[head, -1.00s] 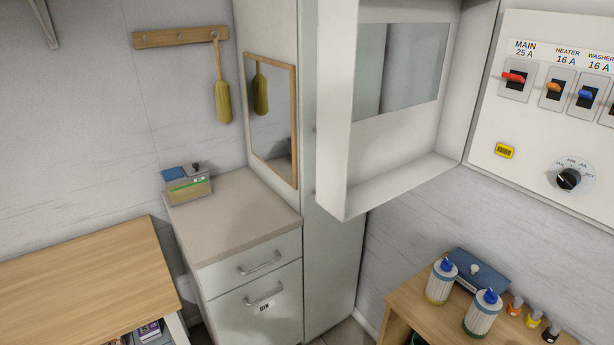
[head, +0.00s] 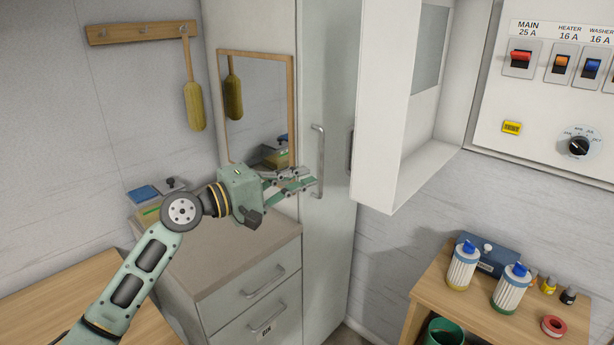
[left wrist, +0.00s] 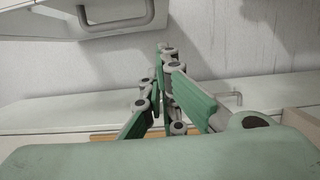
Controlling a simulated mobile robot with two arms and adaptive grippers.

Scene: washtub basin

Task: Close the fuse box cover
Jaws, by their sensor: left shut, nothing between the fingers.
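The fuse box cover (head: 385,110), a white deep-sided door with a window, hangs open to the left of the fuse box panel (head: 545,85). The panel carries red, orange and blue switches and a black dial. A dark handle (head: 350,150) is on the cover's left side. My left gripper (head: 308,184) is shut and empty, left of the cover and apart from it, in front of the tall cabinet. In the left wrist view its fingers (left wrist: 165,55) come together with nothing between them; a white part with a grey handle, seemingly the cover (left wrist: 50,20), is at top left. My right gripper is not in view.
A tall cabinet (head: 325,250) with a long handle stands behind my left gripper. A mirror (head: 255,100) and a drawer unit (head: 250,290) are to its left. A small table (head: 435,290) with bottles and a blue box stands below the panel.

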